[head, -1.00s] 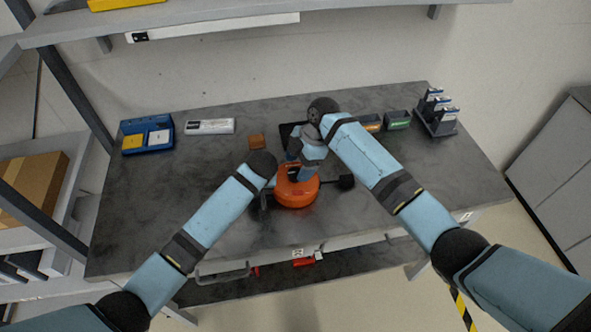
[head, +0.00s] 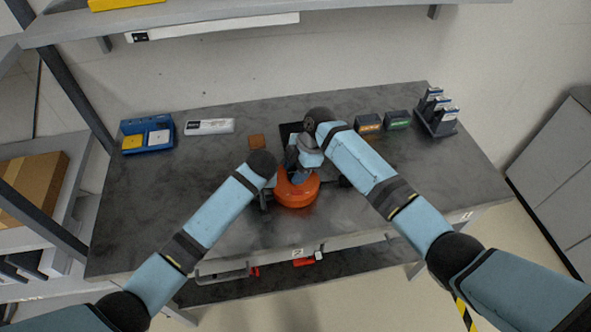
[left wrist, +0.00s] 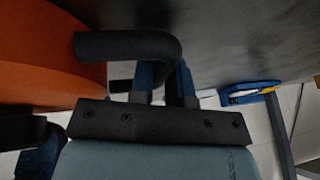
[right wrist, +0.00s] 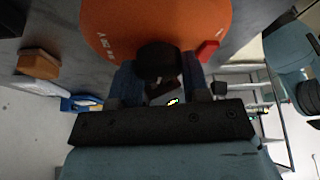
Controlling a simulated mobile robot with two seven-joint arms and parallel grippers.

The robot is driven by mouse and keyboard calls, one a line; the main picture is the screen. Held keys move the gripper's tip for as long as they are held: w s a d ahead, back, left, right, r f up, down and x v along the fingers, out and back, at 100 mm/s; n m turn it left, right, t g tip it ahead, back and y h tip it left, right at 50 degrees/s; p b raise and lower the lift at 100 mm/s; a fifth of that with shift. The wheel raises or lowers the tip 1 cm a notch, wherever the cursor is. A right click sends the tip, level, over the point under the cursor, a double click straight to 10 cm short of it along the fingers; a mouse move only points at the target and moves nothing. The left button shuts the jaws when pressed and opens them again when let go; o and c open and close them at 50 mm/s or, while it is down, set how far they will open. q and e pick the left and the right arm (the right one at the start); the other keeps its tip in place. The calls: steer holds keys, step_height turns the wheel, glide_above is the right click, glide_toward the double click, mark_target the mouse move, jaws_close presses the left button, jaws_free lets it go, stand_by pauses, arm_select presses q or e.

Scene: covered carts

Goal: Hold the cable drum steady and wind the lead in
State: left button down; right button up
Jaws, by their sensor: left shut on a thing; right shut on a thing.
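The orange cable drum (head: 298,196) sits on the grey bench between my arms. My left gripper (head: 266,194) is at the drum's left side, mostly hidden by its own wrist. In the left wrist view its blue fingers (left wrist: 165,82) are shut on a dark bent handle (left wrist: 125,46) beside the drum. My right gripper (head: 297,176) is above the drum, pointing down. In the right wrist view its fingers (right wrist: 158,80) are shut on a black crank knob (right wrist: 157,57) on the drum's face. A dark piece (head: 345,182) shows right of the drum, partly behind my arm; I cannot make out the lead.
A blue tray (head: 146,148), a white box (head: 209,127) and a small brown block (head: 257,142) are at the back left. Two small dark boxes (head: 368,123) and an upright rack (head: 437,127) are at the back right. The bench's left front is clear.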

steer(key=shift+m, duration=0.3)
steer(key=m+t, duration=0.1)
steer(key=m, duration=0.3)
steer(key=shift+t, duration=0.4)
steer(key=m+t, duration=0.1)
steer(key=m, duration=0.3)
steer(key=shift+t, duration=0.4)
steer(key=m, duration=0.2)
steer(key=m+t, duration=0.1)
steer(key=m, duration=0.2)
steer(key=shift+s+t+h, duration=0.1)
steer(key=shift+t+h, duration=0.2)
steer(key=shift+h, duration=0.1)
steer(key=shift+m+t+h, duration=0.25)
steer(key=shift+m+h, duration=0.15)
steer(key=shift+m, duration=0.85)
steer(key=shift+m+t+h, duration=0.25)
steer(key=shift+m+h, duration=0.15)
steer(key=shift+m, duration=0.85)
steer(key=o, duration=0.9)
steer(key=shift+o, duration=0.2)
